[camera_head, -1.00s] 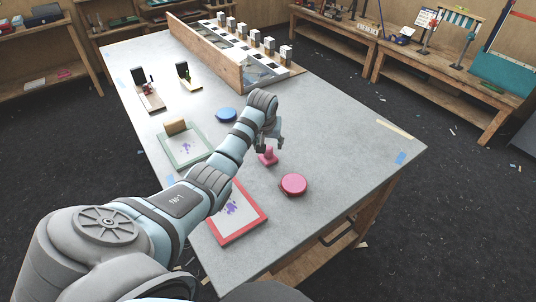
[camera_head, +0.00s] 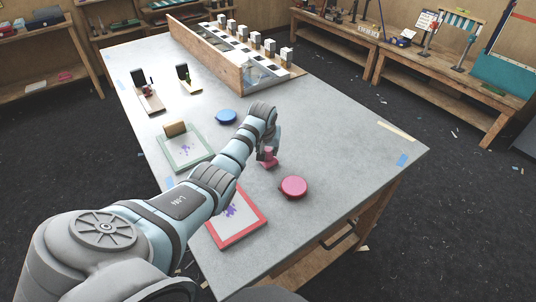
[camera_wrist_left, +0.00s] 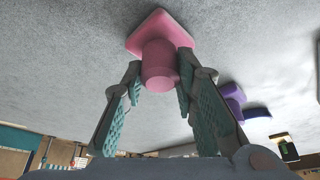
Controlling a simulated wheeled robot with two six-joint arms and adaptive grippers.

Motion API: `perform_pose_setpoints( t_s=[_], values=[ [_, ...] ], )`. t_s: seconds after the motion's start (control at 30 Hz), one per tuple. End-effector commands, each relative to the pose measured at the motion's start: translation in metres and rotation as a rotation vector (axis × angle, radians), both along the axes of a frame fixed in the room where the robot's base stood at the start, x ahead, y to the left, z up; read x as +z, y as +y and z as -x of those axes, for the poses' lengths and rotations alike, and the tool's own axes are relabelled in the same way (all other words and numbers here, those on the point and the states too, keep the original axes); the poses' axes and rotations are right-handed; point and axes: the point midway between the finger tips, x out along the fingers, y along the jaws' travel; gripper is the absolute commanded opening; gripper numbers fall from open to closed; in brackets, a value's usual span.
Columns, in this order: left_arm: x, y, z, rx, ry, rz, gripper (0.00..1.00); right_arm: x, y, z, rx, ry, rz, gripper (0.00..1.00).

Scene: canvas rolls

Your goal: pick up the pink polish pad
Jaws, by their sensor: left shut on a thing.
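The pink polish pad (camera_head: 268,160) stands on the grey table, near its middle. It has a flat square base and a round knob, and it fills the top middle of the left wrist view (camera_wrist_left: 160,62). My left gripper (camera_head: 268,148) is shut on its knob, with one finger on each side in the left wrist view (camera_wrist_left: 160,88). In the head view the gripper and wrist cover part of the pad. My right gripper is not in view.
A round pink-red container (camera_head: 294,187) sits close to the right of the pad. A red-framed picture (camera_head: 262,229), a green-framed picture (camera_head: 206,162) and a round blue container (camera_head: 227,117) lie around my left arm. A wooden-sided rack (camera_head: 205,57) stands at the back. The table's right side is clear.

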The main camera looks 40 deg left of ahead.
Motion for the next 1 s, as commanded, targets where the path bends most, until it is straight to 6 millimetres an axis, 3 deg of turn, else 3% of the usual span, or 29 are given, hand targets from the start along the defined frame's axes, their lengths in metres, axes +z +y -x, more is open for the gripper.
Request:
perform_pose_setpoints(
  t_s=[0.17, 0.27, 0.5, 0.7, 0.83, 1.0],
  values=[
    [0.014, 0.0, -0.001, 0.0, -0.001, 0.0, 0.0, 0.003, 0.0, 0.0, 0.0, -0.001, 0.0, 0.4],
    [0.034, 0.0, -0.001, 0.0, -0.004, -0.001, 0.0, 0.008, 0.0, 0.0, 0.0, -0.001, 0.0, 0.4],
    [0.122, 0.0, -0.001, 0.0, -0.007, -0.001, 0.0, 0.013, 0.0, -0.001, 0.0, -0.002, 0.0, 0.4],
    [0.181, 0.0, -0.001, 0.0, -0.003, 0.001, 0.0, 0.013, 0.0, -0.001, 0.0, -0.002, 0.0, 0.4],
    [0.197, 0.0, 0.0, 0.0, 0.0, 0.0, 0.0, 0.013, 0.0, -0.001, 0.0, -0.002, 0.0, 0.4],
    [0.2, 0.0, 0.0, 0.0, 0.001, 0.0, 0.0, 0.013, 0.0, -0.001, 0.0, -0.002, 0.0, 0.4]
  ],
)
